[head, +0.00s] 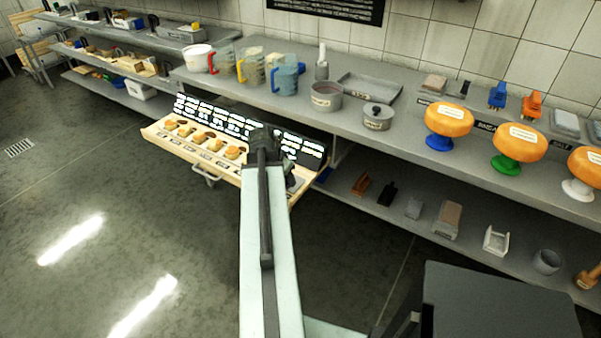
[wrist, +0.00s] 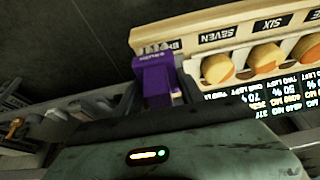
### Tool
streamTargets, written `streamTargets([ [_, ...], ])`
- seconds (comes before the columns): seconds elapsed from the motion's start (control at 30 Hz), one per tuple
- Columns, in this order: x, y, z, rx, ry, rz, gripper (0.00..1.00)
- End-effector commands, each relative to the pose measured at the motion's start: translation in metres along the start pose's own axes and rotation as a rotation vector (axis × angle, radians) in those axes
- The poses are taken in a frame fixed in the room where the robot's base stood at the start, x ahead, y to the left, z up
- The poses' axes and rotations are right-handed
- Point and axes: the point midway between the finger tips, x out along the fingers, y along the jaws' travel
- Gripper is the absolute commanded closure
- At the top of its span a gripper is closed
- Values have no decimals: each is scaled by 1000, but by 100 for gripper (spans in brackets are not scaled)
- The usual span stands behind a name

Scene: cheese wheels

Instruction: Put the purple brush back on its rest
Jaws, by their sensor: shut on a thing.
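The purple brush (wrist: 157,82) shows in the wrist view as a purple block between the dark jaws. My gripper (wrist: 160,92) is shut on it, over or beside the end of the wooden tray (wrist: 205,27); I cannot tell whether brush and tray touch. In the head view my own arm hides the gripper and the brush. A blue brush (head: 497,95) and an orange brush (head: 531,105) stand at the back of the counter on the right. I cannot make out an empty purple rest.
The tray (head: 228,177) holds small cheese pieces before dark text panels (head: 303,147). The counter (head: 330,127) carries jugs, a grey pot (head: 326,96), a lidded pot (head: 377,117) and orange cheese wheels (head: 449,119) on coloured stands. A lower shelf (head: 345,205) holds several small items.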

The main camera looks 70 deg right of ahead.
Motion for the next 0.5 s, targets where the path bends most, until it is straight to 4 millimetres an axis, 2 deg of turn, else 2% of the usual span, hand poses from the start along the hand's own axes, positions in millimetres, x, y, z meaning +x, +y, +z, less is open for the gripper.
streamTargets([
  [0.3,24,-21,-42,-17,0,-7,87],
  [0.5,28,-24,-50,-22,0,-9,87],
])
